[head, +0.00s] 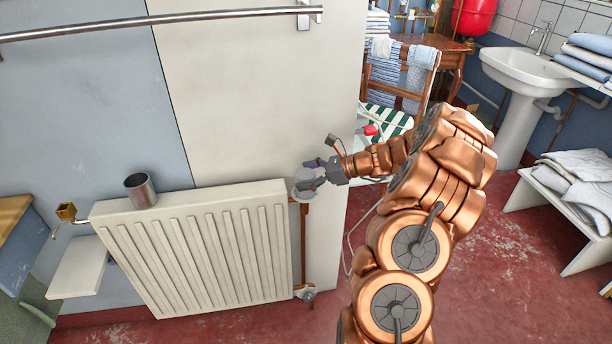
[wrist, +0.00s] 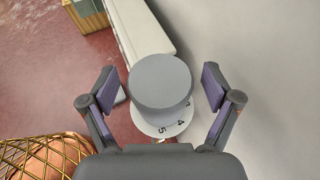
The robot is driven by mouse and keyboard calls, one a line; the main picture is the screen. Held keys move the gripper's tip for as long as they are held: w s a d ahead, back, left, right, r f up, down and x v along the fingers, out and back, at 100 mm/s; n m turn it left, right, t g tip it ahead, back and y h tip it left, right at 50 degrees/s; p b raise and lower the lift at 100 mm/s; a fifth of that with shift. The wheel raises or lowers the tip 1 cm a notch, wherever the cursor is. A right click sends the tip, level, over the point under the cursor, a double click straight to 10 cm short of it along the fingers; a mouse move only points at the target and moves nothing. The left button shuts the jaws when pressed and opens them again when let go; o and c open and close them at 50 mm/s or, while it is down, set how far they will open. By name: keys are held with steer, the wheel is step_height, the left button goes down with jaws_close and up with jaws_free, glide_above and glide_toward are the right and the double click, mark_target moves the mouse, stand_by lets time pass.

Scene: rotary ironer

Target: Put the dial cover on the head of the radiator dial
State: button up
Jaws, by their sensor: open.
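The radiator dial (wrist: 163,129) is a pale disc with numbers on it at the right end of the white radiator. A round, smooth grey cap (wrist: 160,80), which looks like the dial cover, is in front of it in the wrist view and hides most of it. I cannot tell whether the cap is fully seated on the dial's head. My gripper (wrist: 158,88) is open, with one finger on each side of the cap and a small gap at both sides. In the head view my gripper (head: 313,175) is at the radiator's upper right corner, by the pale dial (head: 303,179).
The white radiator (head: 200,245) stands left of my gripper, with a grey metal cup (head: 140,190) on its top. A copper pipe (head: 304,240) runs down below the dial. A pale wall panel (head: 260,90) is close behind. Red floor (head: 480,270) lies open at the right.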

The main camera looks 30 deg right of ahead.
steer(key=shift+r, duration=0.1)
steer(key=shift+r, duration=0.25)
steer(key=v, duration=1.2)
steer(key=s+a+r+n+g, duration=0.1)
steer(key=s+a+n+g, duration=0.3)
steer(key=a, duration=0.6)
steer(key=s+a+r+n+g, duration=0.1)
steer(key=a+n+g, duration=0.1)
steer(key=a+n, duration=0.5)
steer(key=s+a+r+n+g, duration=0.2)
steer(key=s+a+n+g, duration=0.1)
steer(key=a, duration=0.9)
steer(key=s+a+f+n+g+h, duration=0.1)
steer(key=s+a+n+g+h, duration=0.35)
steer(key=s, duration=0.75)
steer(key=s+d+f+n+t+h, duration=0.1)
steer(key=s+d+f+n+h, duration=0.1)
steer(key=s+n+h, duration=0.3)
steer(key=s+n, duration=0.3)
steer(key=s, duration=0.3)
steer(key=shift+a+f+n+t, duration=0.1)
steer(key=shift+f+n+t, duration=0.05)
steer(key=shift+n+t, duration=0.1)
